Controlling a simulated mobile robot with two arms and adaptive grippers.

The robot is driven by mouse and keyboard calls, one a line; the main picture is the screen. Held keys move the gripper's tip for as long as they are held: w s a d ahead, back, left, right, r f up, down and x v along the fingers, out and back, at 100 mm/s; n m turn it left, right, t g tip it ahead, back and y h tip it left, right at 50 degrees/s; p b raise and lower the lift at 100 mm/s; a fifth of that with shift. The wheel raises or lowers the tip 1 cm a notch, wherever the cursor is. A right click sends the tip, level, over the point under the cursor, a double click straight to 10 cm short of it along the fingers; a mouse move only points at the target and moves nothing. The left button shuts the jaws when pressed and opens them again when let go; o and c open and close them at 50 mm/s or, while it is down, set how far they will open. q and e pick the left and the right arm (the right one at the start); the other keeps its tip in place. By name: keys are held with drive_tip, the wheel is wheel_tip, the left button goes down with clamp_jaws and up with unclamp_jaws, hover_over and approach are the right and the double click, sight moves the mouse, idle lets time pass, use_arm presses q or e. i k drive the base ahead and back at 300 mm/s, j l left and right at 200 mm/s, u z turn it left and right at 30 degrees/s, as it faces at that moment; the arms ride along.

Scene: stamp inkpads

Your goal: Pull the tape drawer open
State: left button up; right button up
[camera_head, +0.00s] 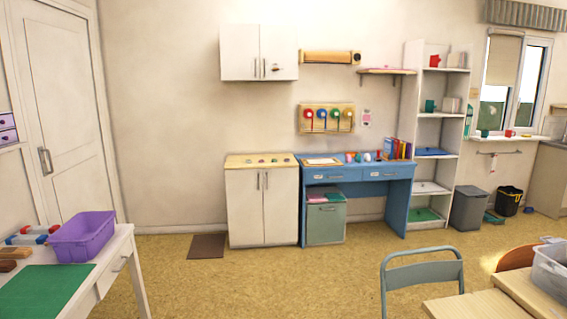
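A blue desk (402,198) stands against the far wall. Its front holds a left drawer (330,175) and a right drawer (384,172), both shut, with small pale labels too small to read. A grey-green cabinet (326,222) stands under the desk's left side, and its front is shut. The white table at the left has a shut drawer (113,276) with a metal handle. I cannot tell which drawer is the tape drawer. Neither of my grippers is in view.
A white cupboard (245,205) stands left of the desk. A grey-blue chair (422,262) and wooden tables (470,306) are at the front right. The white table (118,246) with a purple bin (83,237) is at the left. Open floor (270,280) lies in the middle.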

sight(347, 175)
drive_tip(key=z, duration=0.2)
drive_tip(key=i, duration=4.95)
